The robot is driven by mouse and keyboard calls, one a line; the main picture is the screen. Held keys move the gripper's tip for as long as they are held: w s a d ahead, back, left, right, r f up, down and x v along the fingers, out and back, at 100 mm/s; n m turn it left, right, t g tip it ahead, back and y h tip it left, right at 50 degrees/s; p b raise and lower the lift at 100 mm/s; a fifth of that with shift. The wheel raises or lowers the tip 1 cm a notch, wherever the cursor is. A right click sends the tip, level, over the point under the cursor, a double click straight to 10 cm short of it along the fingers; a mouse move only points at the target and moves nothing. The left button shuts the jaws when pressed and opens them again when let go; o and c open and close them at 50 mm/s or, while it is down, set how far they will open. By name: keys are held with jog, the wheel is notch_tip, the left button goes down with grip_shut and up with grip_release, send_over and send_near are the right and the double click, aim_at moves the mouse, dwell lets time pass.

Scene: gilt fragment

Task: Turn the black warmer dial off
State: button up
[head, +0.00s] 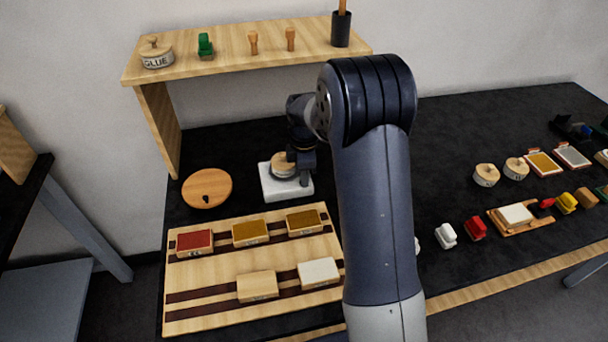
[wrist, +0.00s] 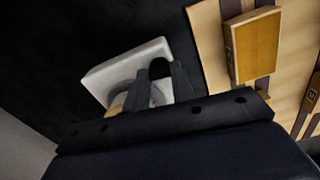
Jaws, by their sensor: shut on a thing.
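The warmer (head: 287,191) is a low white block on the dark table, with a wood-lidded pot (head: 283,166) on top. The warmer also shows in the wrist view (wrist: 118,72), where the pot is mostly hidden behind my gripper. The black dial (wrist: 160,67) shows as a dark round shape on the warmer's near side. My gripper (wrist: 161,82) has one finger on each side of the dial and is shut on it. In the head view my gripper (head: 304,180) is at the warmer's right side, and I cannot make out the dial or its setting there.
A round wooden board (head: 207,188) lies left of the warmer. A striped wooden tray (head: 215,278) with several coloured pads lies in front. A wooden shelf (head: 225,66) stands behind with a glue pot (head: 157,54) and stamps. Several small items lie on the table at right.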

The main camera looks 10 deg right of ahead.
jog(key=shift+n, duration=0.6)
jog(key=o, duration=1)
notch_tip(320, 180, up, 11)
jog(key=shift+f+b, duration=0.1)
jog(key=shift+b, duration=0.45)
jog(key=shift+f, duration=0.1)
notch_tip(320, 180, down, 11)
jog(key=shift+r+p, duration=0.15)
jog(key=shift+p, duration=0.3)
